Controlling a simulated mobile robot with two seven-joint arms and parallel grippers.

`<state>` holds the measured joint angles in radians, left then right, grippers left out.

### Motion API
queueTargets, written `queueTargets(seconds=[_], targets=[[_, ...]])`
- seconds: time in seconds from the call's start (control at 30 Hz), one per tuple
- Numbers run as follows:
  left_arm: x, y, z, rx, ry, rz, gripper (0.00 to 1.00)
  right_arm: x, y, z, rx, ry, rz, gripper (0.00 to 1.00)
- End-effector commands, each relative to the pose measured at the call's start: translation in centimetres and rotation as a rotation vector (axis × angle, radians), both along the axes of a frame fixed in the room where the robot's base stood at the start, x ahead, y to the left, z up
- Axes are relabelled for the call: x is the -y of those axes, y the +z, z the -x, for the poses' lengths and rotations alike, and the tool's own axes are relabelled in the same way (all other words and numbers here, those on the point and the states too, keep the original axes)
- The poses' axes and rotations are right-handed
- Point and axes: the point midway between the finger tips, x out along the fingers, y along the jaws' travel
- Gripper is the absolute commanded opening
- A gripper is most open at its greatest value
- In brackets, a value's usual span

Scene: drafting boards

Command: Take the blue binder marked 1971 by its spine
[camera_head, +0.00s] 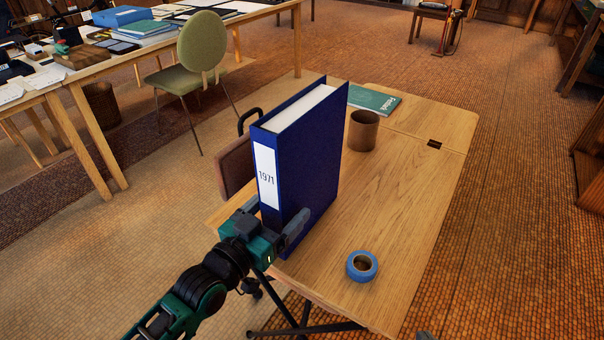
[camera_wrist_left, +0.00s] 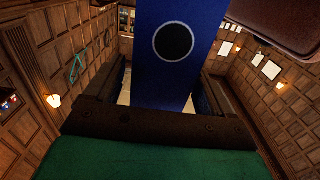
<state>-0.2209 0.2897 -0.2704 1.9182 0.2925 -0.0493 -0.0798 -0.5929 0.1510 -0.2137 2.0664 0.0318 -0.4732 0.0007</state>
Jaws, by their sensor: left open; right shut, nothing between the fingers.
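The blue binder (camera_head: 309,155) stands upright on the wooden desk, its spine with the white 1971 label (camera_head: 267,176) facing me. My left gripper (camera_head: 272,214) is open at the lower part of the spine, one finger on each side of the binder. In the left wrist view the blue spine (camera_wrist_left: 172,75) with its dark round finger hole (camera_wrist_left: 173,42) rises between the open fingers (camera_wrist_left: 165,88). I cannot tell whether either finger touches it. A small grey tip of my right gripper (camera_head: 424,336) shows at the bottom edge, away from the binder.
A roll of blue tape (camera_head: 361,265) lies on the desk (camera_head: 400,200) to the right of the binder. A brown cup (camera_head: 363,131) and a green book (camera_head: 373,99) are behind it. A brown chair (camera_head: 234,165) stands close on the left. The desk's right side is clear.

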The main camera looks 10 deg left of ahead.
Motion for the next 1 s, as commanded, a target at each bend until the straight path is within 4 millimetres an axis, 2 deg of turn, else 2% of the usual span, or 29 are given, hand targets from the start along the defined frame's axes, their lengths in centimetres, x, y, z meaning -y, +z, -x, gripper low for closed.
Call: queueTargets(seconds=[0.1,0.2,0.5,1.0], targets=[[0.7,-0.1,-1.7,0.002,0.001,0.002,0.83,-0.1,-0.4,0.1,-0.005,0.002,-0.001,0.0],[0.9,-0.1,-2.5,0.001,0.001,-0.001,0.83,-0.1,-0.5,0.1,-0.005,0.002,-0.001,0.0],[1.1,-0.1,-2.7,-0.001,0.0,-0.001,0.82,-0.1,-0.5,0.1,-0.003,0.002,-0.002,0.0],[1.0,-0.1,-2.7,-0.001,0.001,-0.001,0.34,-0.1,-0.5,0.0,-0.001,0.001,-0.002,0.0]])
